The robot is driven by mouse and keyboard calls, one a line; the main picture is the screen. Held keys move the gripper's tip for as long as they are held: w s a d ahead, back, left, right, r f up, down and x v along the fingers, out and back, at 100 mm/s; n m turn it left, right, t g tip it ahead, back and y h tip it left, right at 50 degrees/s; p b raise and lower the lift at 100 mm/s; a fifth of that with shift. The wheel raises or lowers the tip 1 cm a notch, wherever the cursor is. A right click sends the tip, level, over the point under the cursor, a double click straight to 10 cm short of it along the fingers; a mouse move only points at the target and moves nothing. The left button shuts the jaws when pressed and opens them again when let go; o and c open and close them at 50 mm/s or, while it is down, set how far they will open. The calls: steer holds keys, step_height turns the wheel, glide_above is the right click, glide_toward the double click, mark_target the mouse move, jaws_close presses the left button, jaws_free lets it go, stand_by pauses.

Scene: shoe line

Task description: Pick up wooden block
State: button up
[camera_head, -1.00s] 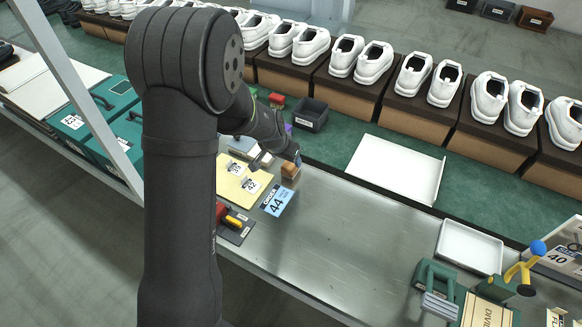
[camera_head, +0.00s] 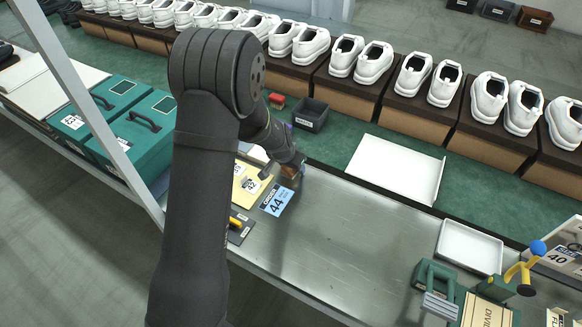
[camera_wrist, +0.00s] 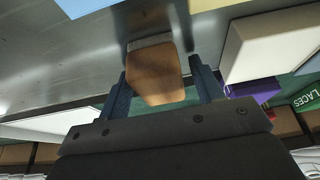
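The wooden block (camera_wrist: 155,76) is brown with rounded corners and a pale grey part at its far end. In the wrist view it lies between the two blue fingers of my gripper (camera_wrist: 160,88). The fingers are spread, with a gap visible at least on the right side, so the gripper looks open around the block. In the head view the block (camera_head: 289,172) stands at the far edge of the metal table, mostly hidden by my gripper (camera_head: 284,170).
A blue card marked 44 (camera_head: 277,201) and a yellow board with tags (camera_head: 243,190) lie close by. A dark bin (camera_head: 310,115) stands behind. A white box (camera_wrist: 265,45) sits right of the fingers in the wrist view.

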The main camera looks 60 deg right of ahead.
steer(key=c, duration=0.8)
steer(key=shift+r, duration=0.1)
steer(key=shift+r, duration=0.5)
steer(key=r, duration=0.1)
steer(key=s+r, duration=0.1)
steer(key=r, duration=0.1)
steer(key=shift+a+r, duration=0.1)
steer(key=shift+r, duration=0.2)
steer(key=s+a+r, duration=0.3)
steer(key=s+r, duration=0.3)
steer(key=s, duration=0.4)
steer(key=shift+s+r, duration=0.15)
